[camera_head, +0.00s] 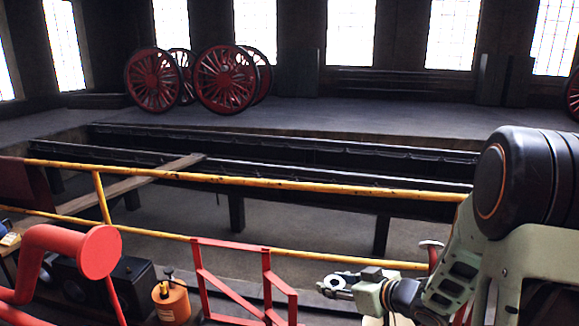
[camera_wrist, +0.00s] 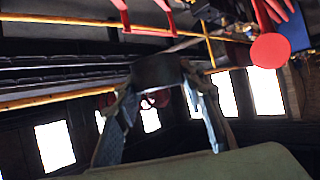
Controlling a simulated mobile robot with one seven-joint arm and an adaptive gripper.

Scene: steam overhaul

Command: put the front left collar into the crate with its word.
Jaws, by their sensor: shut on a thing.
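My gripper (camera_head: 338,285) is at the lower right of the head view, shut on a small pale, ring-like collar (camera_head: 333,281) with a dark hole. In the wrist view, the collar (camera_wrist: 157,72) is a dark, shaded shape between the two fingertips of my gripper (camera_wrist: 158,85). It is held up in the air, clear of any surface that I can see. No word can be read on it. No crate with a readable word can be made out in either view.
A yellow railing (camera_head: 290,184) crosses in front of a long pit. A red pipe with a round flange (camera_head: 99,252), an orange can (camera_head: 171,301), a black box (camera_head: 131,276) and a red frame (camera_head: 241,281) stand at lower left. Red spoked wheels (camera_head: 226,80) stand far back.

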